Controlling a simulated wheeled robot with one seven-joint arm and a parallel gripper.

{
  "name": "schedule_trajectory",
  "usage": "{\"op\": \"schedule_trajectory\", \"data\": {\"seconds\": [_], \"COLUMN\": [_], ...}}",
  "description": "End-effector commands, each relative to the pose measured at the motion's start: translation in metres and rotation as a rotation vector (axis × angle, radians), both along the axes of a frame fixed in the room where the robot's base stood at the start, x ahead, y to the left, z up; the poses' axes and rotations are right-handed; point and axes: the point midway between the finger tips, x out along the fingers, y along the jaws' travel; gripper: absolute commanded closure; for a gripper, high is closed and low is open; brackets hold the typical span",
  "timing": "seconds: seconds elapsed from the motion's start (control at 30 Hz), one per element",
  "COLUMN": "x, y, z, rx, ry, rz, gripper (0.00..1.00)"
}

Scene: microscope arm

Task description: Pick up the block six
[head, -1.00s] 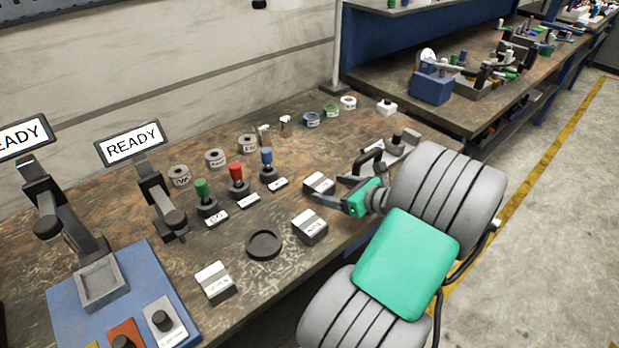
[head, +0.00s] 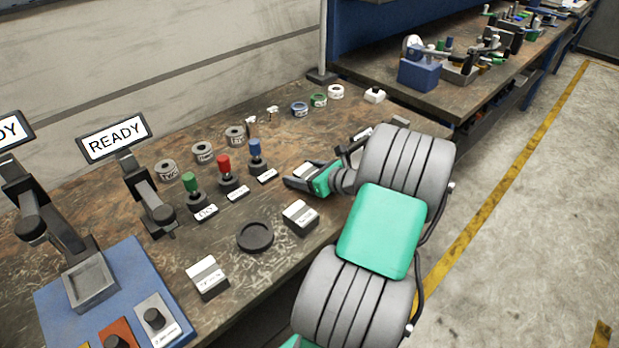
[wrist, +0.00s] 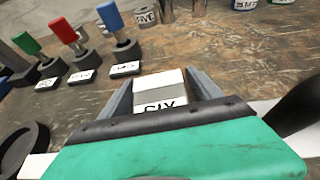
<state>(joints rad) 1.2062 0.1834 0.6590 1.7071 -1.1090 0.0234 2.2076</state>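The block six (wrist: 160,90) is a small white and grey block with a black "SIX" label, standing on the bench. In the wrist view it sits between the two grey fingers of my gripper (wrist: 161,80), one on each side. The fingers are spread, and I cannot tell whether they touch the block's sides. In the head view my gripper (head: 304,174) is low at the bench top around the block, whose white top (head: 306,169) shows between the fingers. Its lower part is hidden.
Red (head: 225,165), green (head: 190,183) and blue (head: 255,148) handled pieces stand left of my gripper. Two labelled blocks (head: 300,215) (head: 207,275) and a black round dish (head: 255,237) lie near the front edge. Several rings stand behind. A white block (head: 375,95) is at the far right.

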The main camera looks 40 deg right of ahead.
Motion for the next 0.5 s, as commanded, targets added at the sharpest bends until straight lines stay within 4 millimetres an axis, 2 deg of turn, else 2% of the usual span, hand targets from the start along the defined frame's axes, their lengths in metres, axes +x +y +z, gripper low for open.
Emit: {"op": "schedule_trajectory", "data": {"seconds": [0.07, 0.5], "x": [0.0001, 0.0001], "y": [0.0003, 0.0006], "z": [0.0001, 0.0001], "rx": [0.0, -0.001], "ry": [0.0, 0.0], "rz": [0.001, 0.001], "gripper": [0.35, 0.71]}}
